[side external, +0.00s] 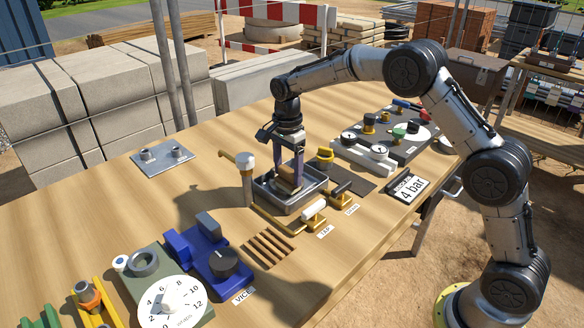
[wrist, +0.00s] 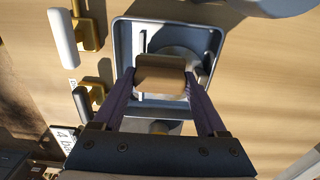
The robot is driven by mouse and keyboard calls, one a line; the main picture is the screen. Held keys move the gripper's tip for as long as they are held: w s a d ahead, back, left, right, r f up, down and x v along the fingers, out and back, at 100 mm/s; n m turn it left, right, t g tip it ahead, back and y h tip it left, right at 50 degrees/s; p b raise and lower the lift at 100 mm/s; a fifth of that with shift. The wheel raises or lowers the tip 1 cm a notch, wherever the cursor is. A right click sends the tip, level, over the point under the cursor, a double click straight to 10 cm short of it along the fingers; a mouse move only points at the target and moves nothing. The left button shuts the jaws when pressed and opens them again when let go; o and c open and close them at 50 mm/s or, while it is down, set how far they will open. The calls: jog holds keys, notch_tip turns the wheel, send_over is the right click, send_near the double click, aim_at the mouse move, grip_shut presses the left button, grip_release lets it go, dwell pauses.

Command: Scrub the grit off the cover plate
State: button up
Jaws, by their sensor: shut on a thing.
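My gripper (side external: 288,172) points down over a grey metal tray (side external: 284,207) and is shut on a tan block (side external: 289,188), perhaps a scrubbing brush. In the wrist view the block (wrist: 160,74) sits between the two fingers, over the tray (wrist: 212,50). A pale round surface (wrist: 180,56) shows in the tray, partly hidden by the block; I cannot tell whether it is the cover plate. A flat grey metal plate (side external: 171,162) with two round fittings lies on the table left of the tray. I cannot make out grit or contact under the block.
Two brass levers, one with a white handle (side external: 314,209), are close in front. A slatted wooden rack (side external: 269,247) and a blue vice (side external: 205,252) lie nearer. The table's left middle is clear.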

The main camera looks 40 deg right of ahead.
jog(key=shift+s+d+f, duration=0.15)
jog(key=shift+d+f, duration=0.15)
jog(key=shift+d, duration=0.6)
jog(key=shift+s+d+f, duration=0.1)
jog(key=shift+d+f, duration=0.15)
jog(key=shift+d, duration=0.65)
jog(key=shift+a, duration=1.95)
jog(key=shift+w+d+r, duration=0.1)
jog(key=shift+w+r, duration=0.05)
jog(key=shift+r, duration=1.8)
jog(key=shift+w+r, duration=0.1)
jog(key=shift+r, duration=2.8)
jog(key=shift+s+r, duration=0.2)
jog(key=shift+r, duration=0.05)
jog(key=s+f+n, duration=0.5)
jog(key=s+n, duration=0.1)
jog(key=n, duration=0.8)
jog(key=shift+n, duration=0.3)
